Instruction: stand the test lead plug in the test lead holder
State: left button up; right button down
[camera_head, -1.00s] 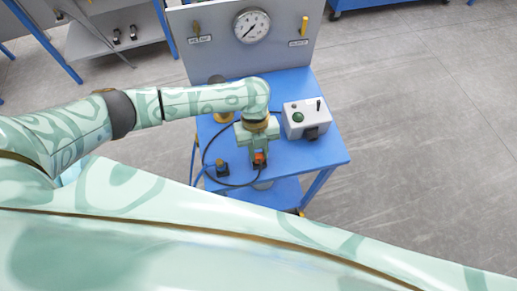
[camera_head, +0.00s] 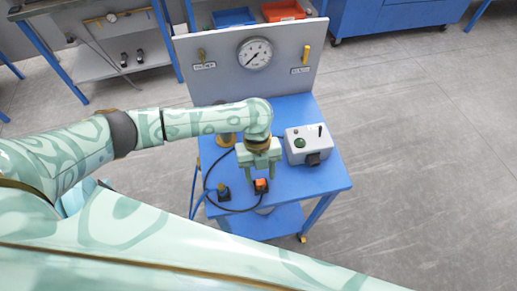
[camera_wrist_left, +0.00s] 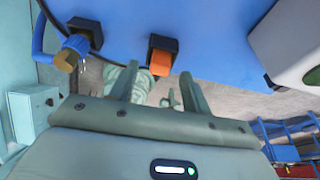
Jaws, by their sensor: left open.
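The test lead plug (camera_head: 261,184) shows as a small orange block on the blue table. It is at the black test lead holder (camera_head: 262,191) and appears to stand in it; how deep it sits is not visible. In the left wrist view the orange plug (camera_wrist_left: 160,64) shows against the black holder (camera_wrist_left: 163,43). A dark lead loops left over the table to this spot. My left gripper (camera_head: 260,177) is open and empty, its fingers apart just behind the plug in the head view. My right gripper is not in view.
A black fitting with a brass top (camera_head: 223,191) stands left of the plug. A grey control box (camera_head: 308,145) is at the table's right. A panel with a gauge (camera_head: 254,54) rises behind. The table's front right is clear.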

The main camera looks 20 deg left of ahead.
pick_arm(q)
jog(key=p+v, duration=0.2)
jog(key=v, duration=1.2)
jog(key=shift+r, duration=0.2)
jog(key=shift+a+f, duration=0.1)
